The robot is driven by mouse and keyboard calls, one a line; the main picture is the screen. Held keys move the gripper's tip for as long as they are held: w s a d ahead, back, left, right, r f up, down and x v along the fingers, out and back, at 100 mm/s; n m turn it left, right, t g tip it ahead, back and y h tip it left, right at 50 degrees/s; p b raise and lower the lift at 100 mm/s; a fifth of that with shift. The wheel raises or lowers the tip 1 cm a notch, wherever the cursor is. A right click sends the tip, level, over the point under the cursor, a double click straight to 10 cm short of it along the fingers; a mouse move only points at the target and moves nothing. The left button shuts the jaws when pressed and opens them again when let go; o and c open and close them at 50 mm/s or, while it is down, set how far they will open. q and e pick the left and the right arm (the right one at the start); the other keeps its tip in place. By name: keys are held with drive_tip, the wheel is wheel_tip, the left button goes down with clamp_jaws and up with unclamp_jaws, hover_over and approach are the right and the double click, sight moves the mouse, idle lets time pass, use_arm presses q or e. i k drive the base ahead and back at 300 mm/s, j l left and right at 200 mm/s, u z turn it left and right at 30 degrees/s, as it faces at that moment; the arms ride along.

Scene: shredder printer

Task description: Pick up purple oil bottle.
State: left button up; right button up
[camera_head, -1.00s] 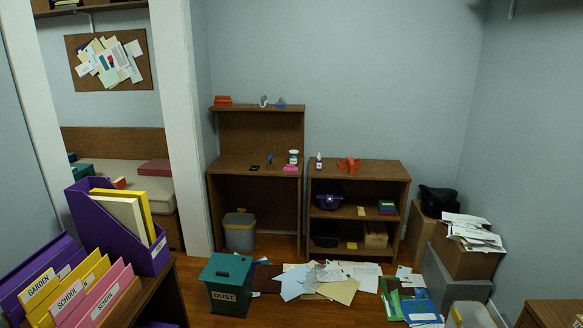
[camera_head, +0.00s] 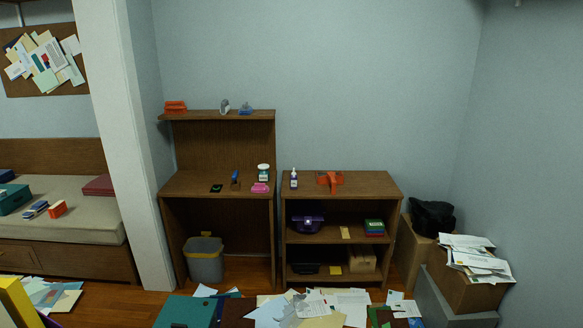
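A small bottle with a purple-and-white look (camera_head: 293,179) stands upright on the left end of the top of the low brown shelf unit (camera_head: 370,186). It is small in the view, and its label cannot be read. Neither of my grippers shows in the head view.
An orange tool (camera_head: 330,181) lies right of the bottle. A pink item (camera_head: 260,188) sits on the desk (camera_head: 200,186). Boxes (camera_head: 466,283) line the right side.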

sight(294, 177)
drive_tip(key=i+z, duration=0.1)
drive_tip(key=i, duration=1.6)
